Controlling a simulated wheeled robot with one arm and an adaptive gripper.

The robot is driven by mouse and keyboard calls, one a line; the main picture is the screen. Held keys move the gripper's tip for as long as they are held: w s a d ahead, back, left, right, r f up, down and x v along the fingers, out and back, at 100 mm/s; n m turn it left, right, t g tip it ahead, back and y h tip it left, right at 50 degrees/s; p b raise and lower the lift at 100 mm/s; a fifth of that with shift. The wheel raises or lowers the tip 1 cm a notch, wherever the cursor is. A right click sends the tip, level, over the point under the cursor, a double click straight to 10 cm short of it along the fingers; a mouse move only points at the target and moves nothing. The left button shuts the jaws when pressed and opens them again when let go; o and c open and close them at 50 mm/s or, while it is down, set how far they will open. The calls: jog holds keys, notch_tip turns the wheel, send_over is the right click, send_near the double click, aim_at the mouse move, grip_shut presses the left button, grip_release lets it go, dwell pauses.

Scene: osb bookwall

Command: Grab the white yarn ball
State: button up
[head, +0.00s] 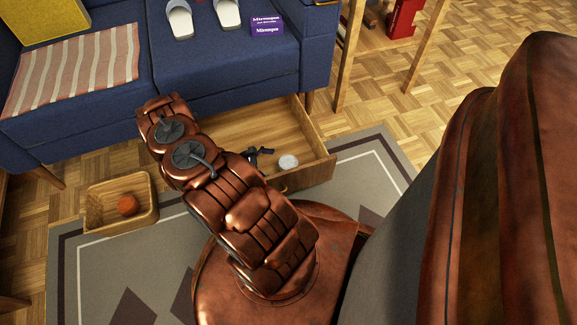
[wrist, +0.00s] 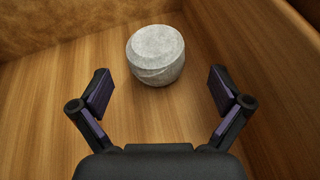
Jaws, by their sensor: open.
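The white yarn ball (head: 288,161) lies on the floor of an open wooden drawer (head: 318,150) under the blue sofa. In the wrist view the ball (wrist: 156,54) looks greyish white and sits just beyond my open fingers, near the drawer's corner. My gripper (wrist: 162,92) is open and empty, with its two fingers to either side of and short of the ball. In the head view my gripper (head: 262,152) shows small and dark just left of the ball, partly hidden by my arm.
Drawer walls (wrist: 225,35) rise behind and to the right of the ball. A wooden tray (head: 95,222) holding an orange-brown ball (head: 127,205) stands on the grey rug (head: 70,262). The blue sofa (head: 235,52) overhangs the drawer's back. Slippers (head: 181,20) and a purple box (head: 267,26) sit on it.

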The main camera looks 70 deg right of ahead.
aim_at(286, 164)
jog(key=b+x, duration=0.1)
jog(key=x, duration=0.1)
jog(key=b+x, duration=0.1)
jog(key=x, duration=0.1)
jog(key=shift+d+f+b, duration=0.3)
jog(key=shift+d+f, duration=0.05)
jog(key=shift+s+d, duration=0.2)
jog(key=shift+s, duration=0.15)
jog(key=c, duration=1.1)
